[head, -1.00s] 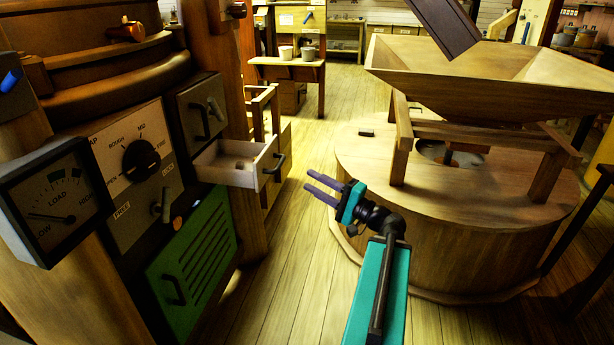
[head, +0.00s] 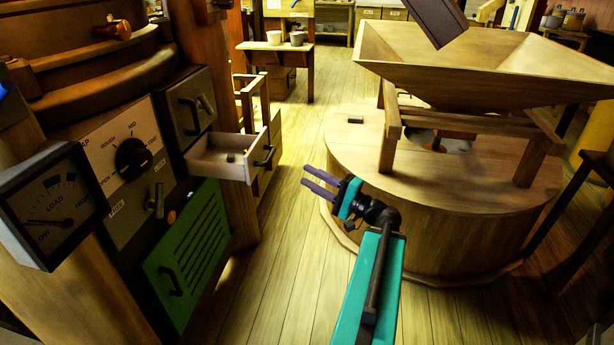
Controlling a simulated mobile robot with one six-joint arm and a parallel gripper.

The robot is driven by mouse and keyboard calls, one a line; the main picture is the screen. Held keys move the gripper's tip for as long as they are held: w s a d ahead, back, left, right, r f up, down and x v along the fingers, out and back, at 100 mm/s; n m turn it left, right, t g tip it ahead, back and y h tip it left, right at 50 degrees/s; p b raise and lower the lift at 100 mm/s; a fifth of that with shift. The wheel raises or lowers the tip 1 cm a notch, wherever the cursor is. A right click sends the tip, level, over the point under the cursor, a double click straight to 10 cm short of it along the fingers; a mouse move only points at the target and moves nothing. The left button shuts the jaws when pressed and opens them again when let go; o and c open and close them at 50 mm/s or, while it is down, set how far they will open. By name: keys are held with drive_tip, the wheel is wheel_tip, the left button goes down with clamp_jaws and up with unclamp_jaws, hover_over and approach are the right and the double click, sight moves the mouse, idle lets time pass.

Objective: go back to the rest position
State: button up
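My gripper (head: 318,188) is in the middle of the head view, at the end of my teal arm. Its two purple fingers are apart, with nothing between them. It hangs in free air over the plank floor, between the machine panel on the left and the round millstone casing (head: 450,215) on the right. It touches nothing that I can see.
An open drawer (head: 208,167) juts from the left machine, with a small object inside. Below it is a green louvred panel (head: 190,250). A wooden hopper (head: 470,75) stands on the casing at right. Plank floor (head: 300,130) runs clear toward a table (head: 270,47) with pots.

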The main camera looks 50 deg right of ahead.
drive_tip(key=w+a+f+n+g+y+p, duration=0.25)
drive_tip(key=w+a+f+g+p, duration=0.35)
drive_tip(key=a+f, duration=0.6)
drive_tip(key=a+f+n+g+y+p, duration=0.1)
drive_tip(key=a+f+n+g+p, duration=0.15)
drive_tip(key=a+f, duration=0.45)
drive_tip(key=a+f+n+g+y+p, duration=0.15)
drive_tip(key=a+g, duration=0.25)
drive_tip(key=a, duration=0.6)
drive_tip(key=s+a+f+n+g+h+p, duration=0.1)
drive_tip(key=s+a+f+n+g+p, duration=0.35)
drive_tip(key=s+a+f+g, duration=0.65)
drive_tip(key=s+a+n+g+h+p, duration=0.1)
drive_tip(key=s+a+n+h+p, duration=0.1)
drive_tip(key=s, duration=0.5)
drive_tip(key=s+a+f+n+h+p, duration=0.1)
drive_tip(key=s+n+h+p, duration=0.3)
drive_tip(key=s, duration=0.3)
drive_tip(key=shift+a+f+g+h+p, duration=0.3)
drive_tip(key=shift+a+g+h+p, duration=0.1)
drive_tip(key=shift+h, duration=0.2)
